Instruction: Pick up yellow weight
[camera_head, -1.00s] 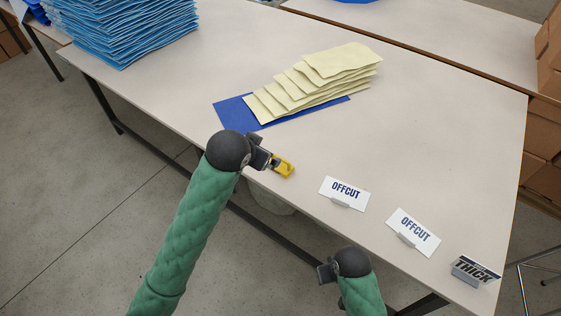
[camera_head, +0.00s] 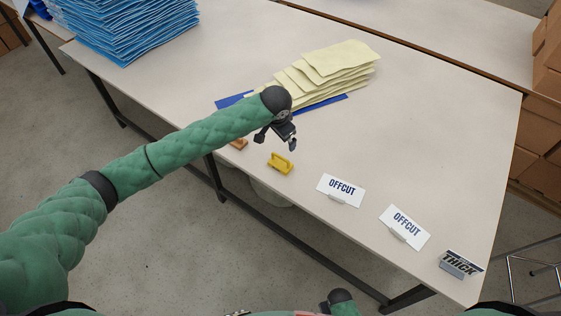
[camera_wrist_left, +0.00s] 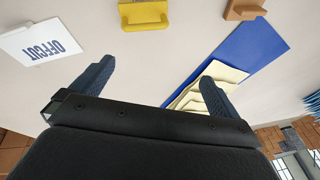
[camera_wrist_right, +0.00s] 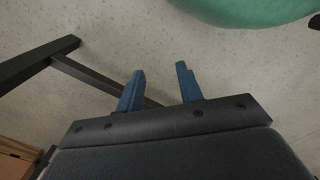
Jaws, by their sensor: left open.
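The yellow weight (camera_head: 280,163) is a small block with a handle, on the white table near its front edge. It also shows at the top of the left wrist view (camera_wrist_left: 144,15). My left gripper (camera_head: 277,140) is open and empty, above the table just behind the weight and apart from it. Its two fingers (camera_wrist_left: 155,85) are spread in the left wrist view. My right gripper (camera_wrist_right: 160,90) is open and empty, low in front of the table, with the floor behind its fingers. In the head view only part of the right arm shows, at the bottom edge.
An orange-brown block (camera_head: 239,144) lies left of the weight, also in the left wrist view (camera_wrist_left: 245,9). Cream sheets (camera_head: 330,70) lie on a blue sheet (camera_head: 232,100) behind my left gripper. OFFCUT signs (camera_head: 341,189) (camera_head: 404,228) and a THICK sign (camera_head: 461,264) stand to the right.

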